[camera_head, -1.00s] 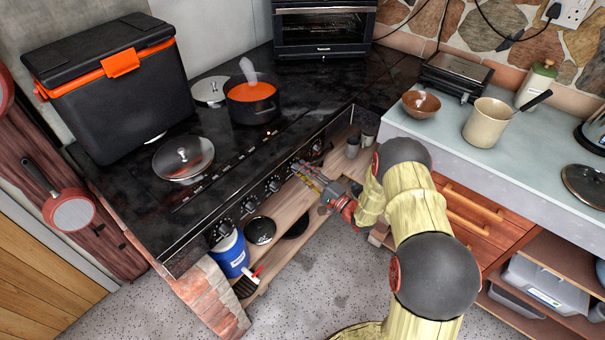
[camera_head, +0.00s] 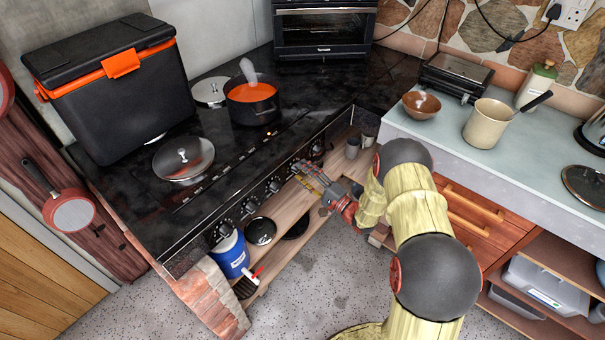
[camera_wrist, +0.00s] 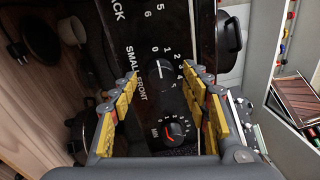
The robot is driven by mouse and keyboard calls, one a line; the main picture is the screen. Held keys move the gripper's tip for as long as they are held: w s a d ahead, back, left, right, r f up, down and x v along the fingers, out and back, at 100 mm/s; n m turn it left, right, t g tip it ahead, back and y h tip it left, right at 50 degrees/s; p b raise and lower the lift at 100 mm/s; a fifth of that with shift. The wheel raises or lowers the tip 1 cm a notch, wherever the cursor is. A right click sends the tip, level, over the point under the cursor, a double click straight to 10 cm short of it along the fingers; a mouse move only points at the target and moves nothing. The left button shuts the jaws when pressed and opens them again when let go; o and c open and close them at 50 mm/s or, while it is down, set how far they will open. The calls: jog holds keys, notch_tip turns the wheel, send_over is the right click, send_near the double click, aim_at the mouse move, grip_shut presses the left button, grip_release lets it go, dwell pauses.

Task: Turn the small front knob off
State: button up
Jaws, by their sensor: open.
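The small front knob (camera_wrist: 163,74) is a dark round knob with a white pointer line, beside the printed words SMALL FRONT on the black stove panel. Its pointer lies near the 0 and 1 end of the printed scale; the exact setting is hard to read. My gripper (camera_wrist: 162,72) is open, with one yellow-padded finger on each side of the knob in the wrist view. I cannot tell whether either finger touches it. In the head view, my gripper (camera_head: 301,172) is at the stove's front panel, partly hiding the knobs there.
A timer knob (camera_wrist: 174,130) with a red pointer sits close below in the wrist view. More knobs (camera_head: 250,205) line the stove front. A wooden shelf (camera_head: 290,208) runs below.

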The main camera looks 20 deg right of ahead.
jog(key=v, duration=1.1)
jog(key=shift+s, duration=0.3)
jog(key=shift+d, duration=0.15)
